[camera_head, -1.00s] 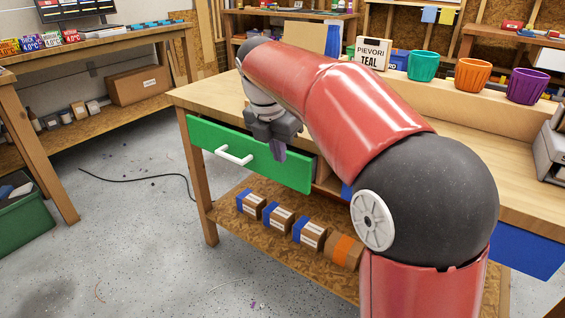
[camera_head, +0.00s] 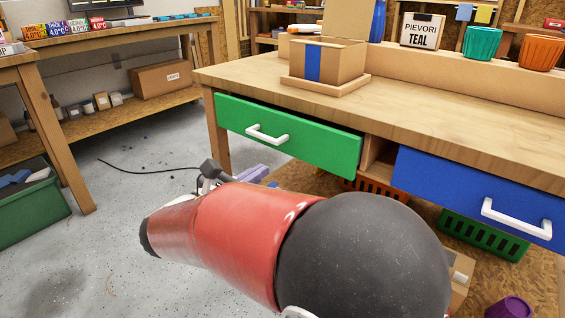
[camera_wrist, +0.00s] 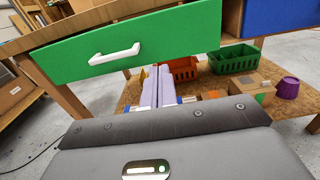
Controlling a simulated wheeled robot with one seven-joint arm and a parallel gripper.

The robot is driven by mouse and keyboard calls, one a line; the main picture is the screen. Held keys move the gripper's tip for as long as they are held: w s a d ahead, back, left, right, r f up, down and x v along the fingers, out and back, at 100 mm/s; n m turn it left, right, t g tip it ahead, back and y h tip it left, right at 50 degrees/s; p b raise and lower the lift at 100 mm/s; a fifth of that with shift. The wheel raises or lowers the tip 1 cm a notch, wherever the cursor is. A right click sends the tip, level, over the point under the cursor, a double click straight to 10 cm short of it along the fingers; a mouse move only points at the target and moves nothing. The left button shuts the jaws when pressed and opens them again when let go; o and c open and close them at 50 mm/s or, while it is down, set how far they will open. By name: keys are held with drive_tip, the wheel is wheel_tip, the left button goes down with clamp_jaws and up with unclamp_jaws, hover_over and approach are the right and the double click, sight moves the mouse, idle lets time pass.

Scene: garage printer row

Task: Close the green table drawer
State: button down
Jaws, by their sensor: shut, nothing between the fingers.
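The green drawer (camera_head: 285,132) is at the left end of the wooden workbench, with a white bar handle (camera_head: 267,134) on its front. In the head view its front looks roughly in line with the blue drawer's front; I cannot tell whether a small gap is left. It also fills the upper left of the wrist view (camera_wrist: 150,50), handle uncovered. My gripper (camera_head: 254,175) is low in front of the bench, below the drawer's front, partly hidden by my arm. In the wrist view its pale purple fingers (camera_wrist: 158,86) are together and empty, apart from the handle.
The blue drawer (camera_head: 475,195) is to the right, past an open wooden gap. Green (camera_head: 480,235) and orange (camera_head: 378,188) baskets sit on the lower shelf. A cardboard box (camera_head: 335,62) stands on the bench top. Floor left of the bench is mostly clear, with a black cable.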

sight(305, 143)
drive_tip(key=b+x, duration=0.1)
drive_tip(key=x, duration=1.2)
drive_tip(key=shift+w+d, duration=0.2)
drive_tip(key=shift+w+d, duration=0.1)
drive_tip(key=x, duration=0.3)
drive_tip(key=shift+w+d+r+p, duration=0.15)
drive_tip(key=shift+w+d+p, duration=0.1)
drive_tip(key=shift+w+p, duration=0.1)
drive_tip(key=shift+a, duration=0.1)
